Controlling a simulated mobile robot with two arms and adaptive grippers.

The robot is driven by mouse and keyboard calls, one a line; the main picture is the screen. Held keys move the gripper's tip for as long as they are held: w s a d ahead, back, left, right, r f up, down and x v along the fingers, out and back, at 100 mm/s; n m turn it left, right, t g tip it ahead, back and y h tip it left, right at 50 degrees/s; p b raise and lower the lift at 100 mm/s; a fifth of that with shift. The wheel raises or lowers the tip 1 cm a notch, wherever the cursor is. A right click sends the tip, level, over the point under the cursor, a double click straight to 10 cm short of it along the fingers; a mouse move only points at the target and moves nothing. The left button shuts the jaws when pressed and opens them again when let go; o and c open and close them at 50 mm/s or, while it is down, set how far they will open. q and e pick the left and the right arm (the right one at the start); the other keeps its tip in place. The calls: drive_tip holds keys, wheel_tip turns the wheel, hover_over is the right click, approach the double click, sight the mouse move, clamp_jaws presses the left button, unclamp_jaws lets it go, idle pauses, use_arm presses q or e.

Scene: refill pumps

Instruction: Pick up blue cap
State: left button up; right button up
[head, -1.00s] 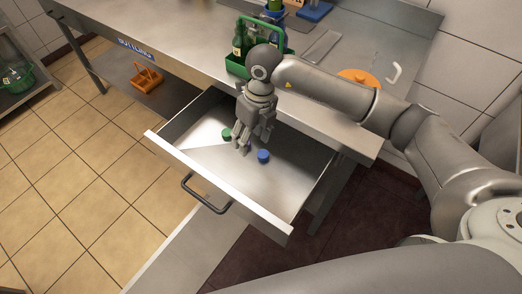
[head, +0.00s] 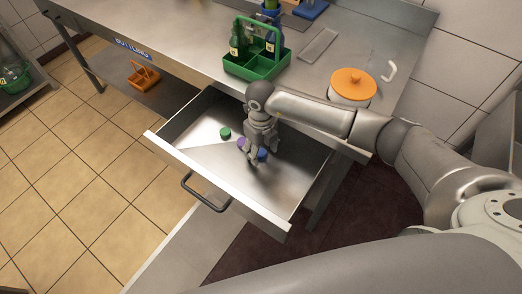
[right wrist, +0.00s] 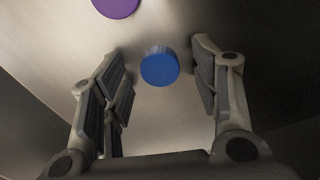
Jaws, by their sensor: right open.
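The blue cap (head: 262,155) lies on the floor of the open drawer (head: 205,160), partly hidden by my right gripper in the head view. My right gripper (head: 251,160) is down inside the drawer at the cap. In the right wrist view the blue cap (right wrist: 159,67) shows between the two open fingers of the gripper (right wrist: 160,85), nearer their tips, with a gap on both sides. I cannot tell the remaining height. My left gripper is not in view.
A green cap (head: 225,132) and a purple cap (head: 241,143) lie in the drawer; the purple one (right wrist: 116,5) also shows in the right wrist view. Drawer walls surround the gripper. A green bottle carrier (head: 258,68) and a pot with orange lid (head: 353,84) stand on the counter.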

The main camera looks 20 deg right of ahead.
drive_tip(key=shift+f, duration=0.25)
drive_tip(key=c, duration=0.7)
drive_tip(key=shift+c, duration=0.2)
drive_tip(key=shift+r, duration=0.2)
